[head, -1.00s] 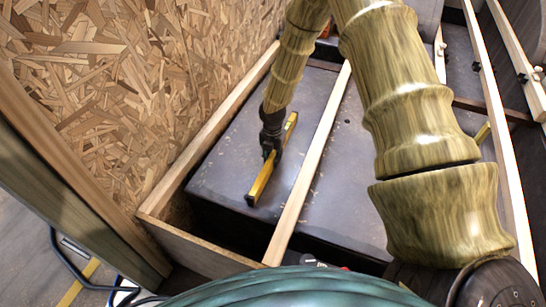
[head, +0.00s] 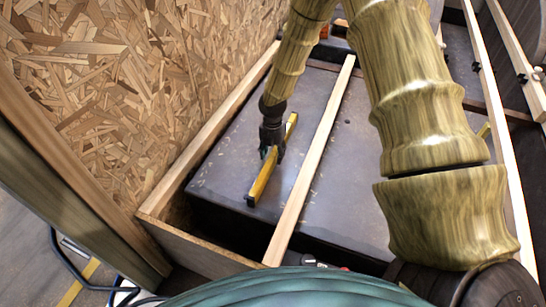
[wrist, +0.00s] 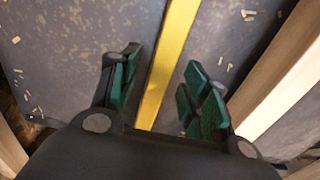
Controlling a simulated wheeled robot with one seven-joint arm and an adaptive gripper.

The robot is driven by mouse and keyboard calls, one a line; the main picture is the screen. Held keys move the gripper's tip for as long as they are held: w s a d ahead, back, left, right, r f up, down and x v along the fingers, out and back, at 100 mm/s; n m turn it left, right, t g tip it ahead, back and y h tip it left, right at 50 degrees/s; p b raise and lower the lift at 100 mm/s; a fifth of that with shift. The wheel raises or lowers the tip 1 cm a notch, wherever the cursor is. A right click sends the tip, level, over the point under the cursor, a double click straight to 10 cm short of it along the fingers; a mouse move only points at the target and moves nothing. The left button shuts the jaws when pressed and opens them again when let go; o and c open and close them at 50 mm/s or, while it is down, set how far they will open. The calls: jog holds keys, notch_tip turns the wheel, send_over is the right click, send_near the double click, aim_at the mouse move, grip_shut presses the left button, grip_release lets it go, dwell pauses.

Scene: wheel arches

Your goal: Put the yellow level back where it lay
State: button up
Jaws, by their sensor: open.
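The yellow level (head: 263,177) lies on the dark grey top of the wheel arch (head: 225,165), between the wall-side wooden rail and a pale wooden batten. In the wrist view the level (wrist: 170,60) runs lengthwise between my two fingers. My gripper (head: 270,153) is at the level's middle in the head view. In the wrist view my gripper (wrist: 158,85) is open, with green pads standing apart from the level on both sides. The gripper hides part of the level in the head view.
The pale batten (head: 310,165) lies close to the right of the level; it also shows in the wrist view (wrist: 285,75). The chipboard wall (head: 130,90) rises on the left. Small wood chips are scattered on the arch. Bare arch surface lies left of the level.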

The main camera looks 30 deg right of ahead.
notch_tip(320, 180, up, 9)
dwell(0.5)
